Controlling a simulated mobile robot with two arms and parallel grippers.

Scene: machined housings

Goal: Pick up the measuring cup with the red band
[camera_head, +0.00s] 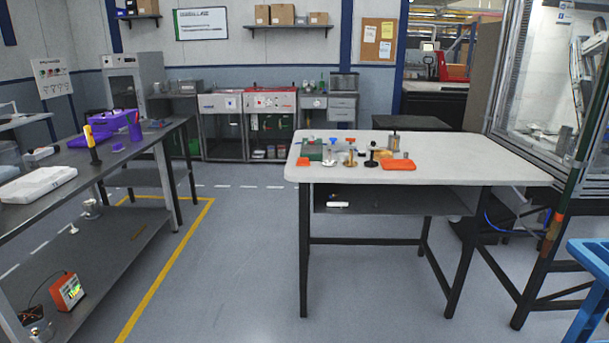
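I cannot make out for certain a measuring cup with a red band. On the white-topped table (450,168) stand several small metal pieces. One brass and silver piece (350,158) has a red part at its top, and one silver piece (331,155) has a blue part at its top. They are too small to tell whether either is a cup. A shiny metal vessel (91,209) stands on the lower shelf of the left bench; no band can be made out. Neither of my grippers is in view.
An orange tray (399,165) and a dark stemmed piece (371,160) are on the white table. The left dark workbench (105,170) holds purple parts (108,128) and a white tray (38,184). Floor between the bench and table is clear. A blue frame (590,265) stands at right.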

